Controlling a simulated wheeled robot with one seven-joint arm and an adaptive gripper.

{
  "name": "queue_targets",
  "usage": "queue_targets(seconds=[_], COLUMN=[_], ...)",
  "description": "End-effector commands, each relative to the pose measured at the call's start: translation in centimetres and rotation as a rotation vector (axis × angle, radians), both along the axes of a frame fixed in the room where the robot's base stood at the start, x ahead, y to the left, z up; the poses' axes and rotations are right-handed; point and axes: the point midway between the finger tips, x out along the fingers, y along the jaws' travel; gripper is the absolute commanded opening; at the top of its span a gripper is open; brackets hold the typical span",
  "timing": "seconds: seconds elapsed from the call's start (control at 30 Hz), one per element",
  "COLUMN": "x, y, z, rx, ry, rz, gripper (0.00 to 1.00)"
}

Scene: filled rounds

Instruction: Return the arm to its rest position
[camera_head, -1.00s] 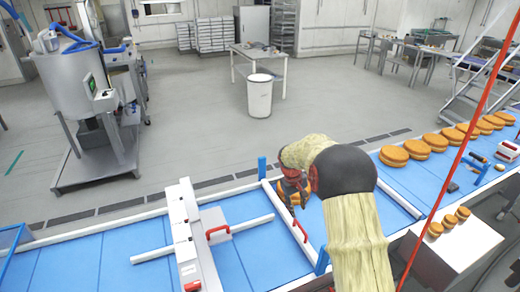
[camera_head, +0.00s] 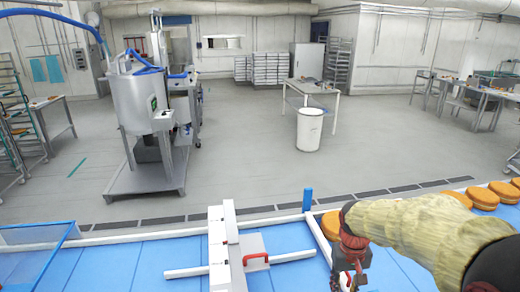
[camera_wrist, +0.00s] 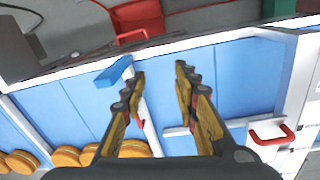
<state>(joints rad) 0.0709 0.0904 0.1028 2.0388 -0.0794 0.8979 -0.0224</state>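My gripper (camera_head: 345,284) hangs from my arm over the blue conveyor belt (camera_head: 130,262), at the lower right of the head view. In the wrist view my gripper (camera_wrist: 161,74) has its two yellow and black fingers apart, with nothing between them. A filled round (camera_head: 330,222) lies on the belt just beside and behind the gripper, partly hidden by it. More rounds (camera_head: 483,198) lie further right along the belt. In the wrist view several rounds (camera_wrist: 68,157) show at the lower left.
A white crossbar device with a red handle (camera_head: 257,258) spans the belt left of my gripper. A blue post (camera_head: 308,199) stands at the belt's far rail. A steel tank machine (camera_head: 145,105), a white bin (camera_head: 309,130) and a table (camera_head: 312,90) stand beyond, with open floor between.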

Motion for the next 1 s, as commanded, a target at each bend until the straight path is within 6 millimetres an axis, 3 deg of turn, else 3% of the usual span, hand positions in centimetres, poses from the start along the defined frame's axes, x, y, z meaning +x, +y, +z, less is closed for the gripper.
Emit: queue_targets(seconds=[0.3, 0.6, 0.8, 1.0], x=[-7.2, -13.2, -16.5, -18.6], y=[2.0, 3.5, 4.2, 4.6], z=[1.5, 1.6, 1.2, 1.4], rx=[0.026, 0.047, 0.057, 0.060], ry=[-0.096, -0.206, -0.294, -0.401], rz=[-0.019, -0.024, -0.013, 0.001], gripper=[0.30, 0.30, 0.30, 0.30])
